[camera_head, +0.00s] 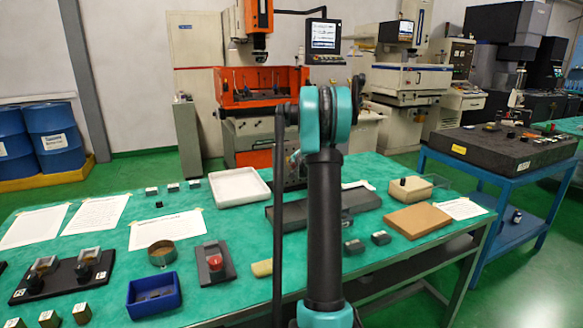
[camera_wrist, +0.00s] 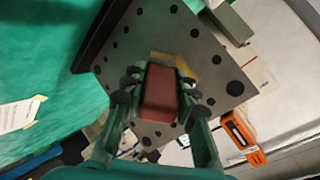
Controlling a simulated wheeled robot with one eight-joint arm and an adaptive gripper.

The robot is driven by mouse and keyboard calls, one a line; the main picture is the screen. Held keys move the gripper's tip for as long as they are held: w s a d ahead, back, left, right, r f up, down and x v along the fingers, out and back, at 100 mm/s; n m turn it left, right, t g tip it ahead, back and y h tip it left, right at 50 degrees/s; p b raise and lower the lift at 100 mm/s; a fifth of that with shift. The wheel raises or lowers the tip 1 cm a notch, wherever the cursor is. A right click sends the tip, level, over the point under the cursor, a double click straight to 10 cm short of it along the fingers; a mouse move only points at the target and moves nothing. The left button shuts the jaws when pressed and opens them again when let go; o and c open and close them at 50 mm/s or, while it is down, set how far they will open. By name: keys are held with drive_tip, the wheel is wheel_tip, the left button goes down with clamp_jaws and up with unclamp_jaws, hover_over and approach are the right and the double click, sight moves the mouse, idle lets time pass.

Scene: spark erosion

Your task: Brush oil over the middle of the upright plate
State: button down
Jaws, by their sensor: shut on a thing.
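In the wrist view my gripper (camera_wrist: 160,103) is shut on a reddish-brown block-like thing (camera_wrist: 160,92), seen end-on. It may be the brush's handle; no bristles can be made out for sure. Beyond it is a grey plate (camera_wrist: 150,40) with several dark round holes, turned like a diamond in the picture. The held thing covers part of the plate near its middle; I cannot tell whether they touch. A yellowish patch (camera_wrist: 188,74) shows on the plate just beyond the held thing. In the head view my arm hides the gripper and the plate cannot be made out clearly.
The green table (camera_head: 120,265) carries a white tray (camera_head: 240,187), a blue bin (camera_head: 153,296), a round tin (camera_head: 162,254), a brown board (camera_head: 417,220) and papers. A dark flat block (camera_head: 360,201) lies behind my arm. An orange machine (camera_head: 255,88) stands behind.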

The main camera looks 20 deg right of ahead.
drive_tip(key=d, duration=1)
drive_tip(key=shift+w, duration=0.35)
idle(0.4)
drive_tip(key=shift+a, duration=0.1)
drive_tip(key=a, duration=1.2)
drive_tip(key=shift+s, duration=0.3)
idle(0.6)
drive_tip(key=shift+s, duration=0.15)
drive_tip(key=shift+s+d, duration=0.15)
drive_tip(key=shift+s, duration=2.75)
